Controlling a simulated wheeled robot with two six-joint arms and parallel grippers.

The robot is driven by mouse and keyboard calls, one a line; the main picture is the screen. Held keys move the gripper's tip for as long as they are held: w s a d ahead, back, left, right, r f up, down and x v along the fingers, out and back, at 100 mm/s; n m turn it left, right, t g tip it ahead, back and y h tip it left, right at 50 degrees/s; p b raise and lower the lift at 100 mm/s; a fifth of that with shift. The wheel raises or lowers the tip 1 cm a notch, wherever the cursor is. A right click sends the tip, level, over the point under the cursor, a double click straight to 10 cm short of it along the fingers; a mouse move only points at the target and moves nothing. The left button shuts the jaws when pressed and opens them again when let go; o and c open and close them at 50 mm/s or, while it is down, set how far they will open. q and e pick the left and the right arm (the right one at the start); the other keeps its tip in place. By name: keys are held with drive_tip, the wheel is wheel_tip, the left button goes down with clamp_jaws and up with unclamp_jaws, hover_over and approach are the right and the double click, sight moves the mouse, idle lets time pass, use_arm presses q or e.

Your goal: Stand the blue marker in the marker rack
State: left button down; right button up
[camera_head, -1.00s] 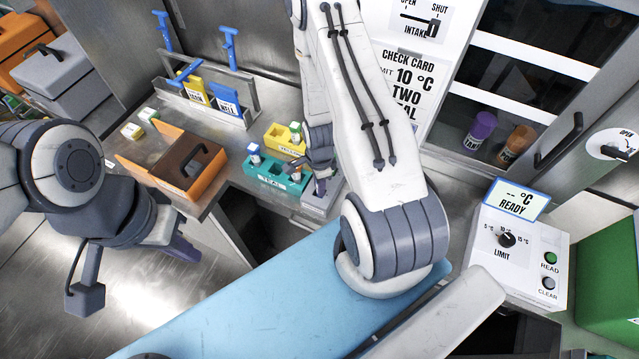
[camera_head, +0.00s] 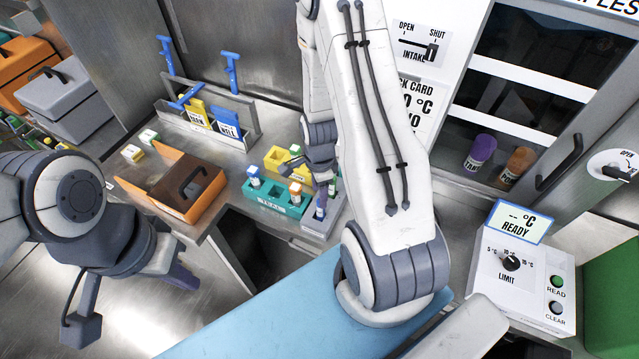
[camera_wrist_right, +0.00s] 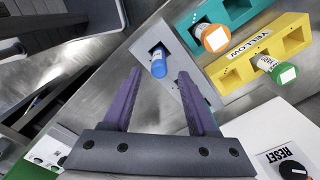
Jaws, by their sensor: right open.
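The blue marker (camera_head: 321,207) stands in the small grey marker rack (camera_head: 318,228) at the near edge of the bench. In the right wrist view the blue marker (camera_wrist_right: 158,63) sits in a hole of the grey rack (camera_wrist_right: 172,42), its light blue end towards the camera. My right gripper (camera_wrist_right: 160,76) is open, with its purple fingertips apart on either side of the marker's line and no visible contact. In the head view my right gripper (camera_head: 307,172) is above the racks, partly hidden by its arm. My left gripper (camera_head: 180,275) hangs empty-looking at the left, its fingers mostly hidden.
A teal rack (camera_head: 262,197) with capped tubes and a yellow rack (camera_head: 275,157) stand beside the grey rack. An orange box (camera_head: 163,207) is to the left. A metal holder (camera_head: 240,140) with blue-handled tools stands behind. A READY meter (camera_head: 512,262) is at the right.

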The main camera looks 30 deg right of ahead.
drive_tip(key=shift+r, duration=2.15)
drive_tip(key=s+a+r+n, duration=0.3)
drive_tip(key=a+r+n, duration=0.9)
drive_tip(key=a+n, duration=0.35)
drive_tip(key=s+a+r+n, duration=0.3)
drive_tip(key=s+n, duration=0.3)
drive_tip(key=s+a+r+n+y, duration=0.1)
drive_tip(key=s+a+r+n, duration=0.3)
drive_tip(key=s+n, duration=0.2)
drive_tip(key=shift+n, duration=0.35)
drive_tip(key=shift+f, duration=0.15)
wheel_tip(320, 180, down, 7)
drive_tip(key=b, duration=0.7)
drive_tip(key=shift+w, duration=0.1)
